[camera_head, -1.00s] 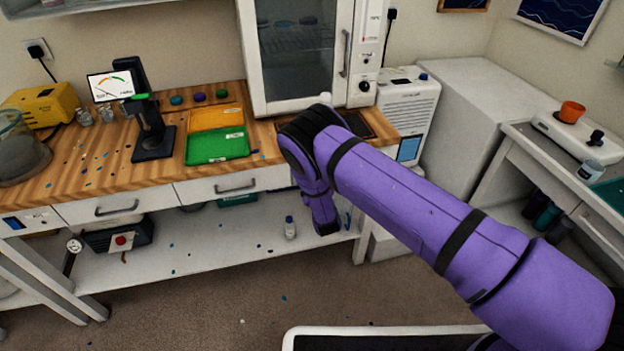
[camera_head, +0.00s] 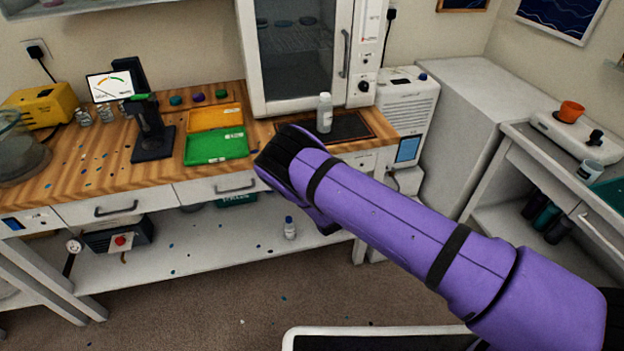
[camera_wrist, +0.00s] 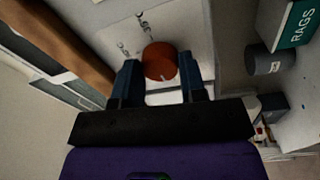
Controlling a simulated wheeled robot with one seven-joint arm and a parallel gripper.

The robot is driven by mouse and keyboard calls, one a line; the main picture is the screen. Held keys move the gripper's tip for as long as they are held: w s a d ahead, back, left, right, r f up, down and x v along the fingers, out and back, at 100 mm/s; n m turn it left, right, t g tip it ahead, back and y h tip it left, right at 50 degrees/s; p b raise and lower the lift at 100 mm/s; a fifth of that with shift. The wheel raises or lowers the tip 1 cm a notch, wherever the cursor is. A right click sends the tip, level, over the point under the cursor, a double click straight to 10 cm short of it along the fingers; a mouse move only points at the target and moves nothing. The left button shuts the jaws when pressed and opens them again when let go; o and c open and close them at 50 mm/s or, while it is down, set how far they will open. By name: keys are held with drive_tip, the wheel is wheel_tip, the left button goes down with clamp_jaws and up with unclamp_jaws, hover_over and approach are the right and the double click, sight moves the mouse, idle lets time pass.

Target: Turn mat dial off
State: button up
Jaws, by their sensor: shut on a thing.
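In the wrist view the mat dial (camera_wrist: 159,60) is a round orange-brown knob on a white panel (camera_wrist: 112,38) with small dark marks. A pale mark shows near its lower edge. My gripper (camera_wrist: 160,68) is shut on it, one dark blue finger on each side. In the head view my purple arm hides the gripper and the dial. The dark mat (camera_head: 350,124) lies on the right end of the wooden bench, with a pale capped bottle (camera_head: 324,114) upright on it.
Green (camera_head: 217,147) and orange (camera_head: 214,119) trays lie left of the mat. A white oven cabinet (camera_head: 262,104) stands behind it. Under the bench, a small bottle (camera_head: 290,228) stands on the shelf. A grey cylinder (camera_wrist: 268,60) and a RAGS box (camera_wrist: 298,22) show in the wrist view.

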idle(0.4)
drive_tip(key=o, duration=0.9)
drive_tip(key=shift+s, duration=0.1)
drive_tip(key=v, duration=1)
drive_tip(key=shift+s+d+f, duration=0.1)
drive_tip(key=shift+s, duration=0.25)
